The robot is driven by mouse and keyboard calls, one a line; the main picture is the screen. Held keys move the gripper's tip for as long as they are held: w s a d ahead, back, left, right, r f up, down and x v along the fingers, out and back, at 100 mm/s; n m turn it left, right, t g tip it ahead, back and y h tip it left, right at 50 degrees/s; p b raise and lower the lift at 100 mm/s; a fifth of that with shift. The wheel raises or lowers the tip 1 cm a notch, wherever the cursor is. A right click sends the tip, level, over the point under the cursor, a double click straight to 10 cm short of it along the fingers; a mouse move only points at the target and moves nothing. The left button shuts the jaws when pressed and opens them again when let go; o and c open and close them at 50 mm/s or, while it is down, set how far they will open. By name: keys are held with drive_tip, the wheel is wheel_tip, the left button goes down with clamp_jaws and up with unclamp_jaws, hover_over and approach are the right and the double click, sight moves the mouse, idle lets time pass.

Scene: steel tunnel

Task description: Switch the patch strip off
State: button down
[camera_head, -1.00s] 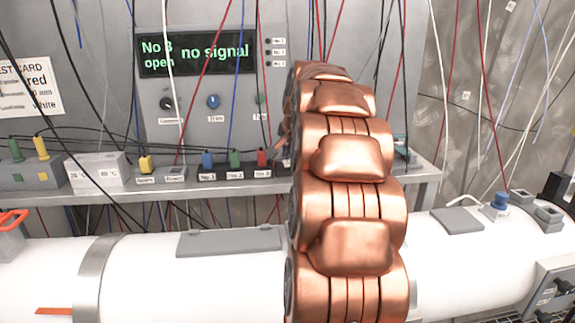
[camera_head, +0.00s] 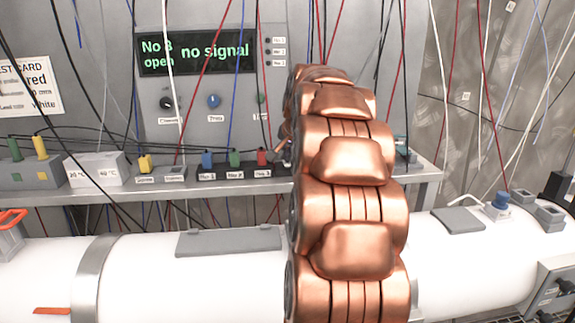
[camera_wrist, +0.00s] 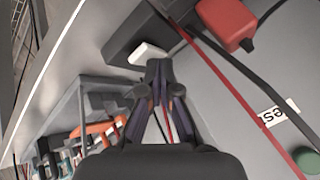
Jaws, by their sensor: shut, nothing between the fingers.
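The patch strip (camera_head: 190,170) is a long dark bar on the shelf, with yellow, blue, green and red plugs along it. In the wrist view its dark end (camera_wrist: 120,42) carries a white rocker-like switch (camera_wrist: 147,52). My gripper (camera_wrist: 160,66) is shut and empty, with its fingertips right beside the white switch. I cannot tell whether they touch it or which way it is tilted. In the head view my copper-coloured arm hides the right end of the strip, and only a sliver of my gripper shows beside the red plug.
The panel screen (camera_head: 197,52) reads "No 3 open" and "no signal". A red plug (camera_wrist: 224,22) sits close to my gripper, and a red cable (camera_wrist: 235,95) runs past it. Cables hang across the panel. A white pipe (camera_head: 190,275) runs below the shelf (camera_head: 425,187).

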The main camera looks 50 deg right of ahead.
drive_tip(key=shift+f, duration=0.2)
idle(0.4)
drive_tip(key=shift+r, duration=0.1)
drive_tip(key=shift+w+d+r, duration=0.1)
drive_tip(key=shift+r, duration=0.4)
drive_tip(key=shift+w+d+r+p, duration=0.1)
drive_tip(key=shift+r+p, duration=0.4)
drive_tip(key=shift+r, duration=0.75)
drive_tip(key=shift+w+d+r+p, duration=0.1)
drive_tip(key=shift+r+p, duration=0.4)
drive_tip(key=shift+r, duration=0.7)
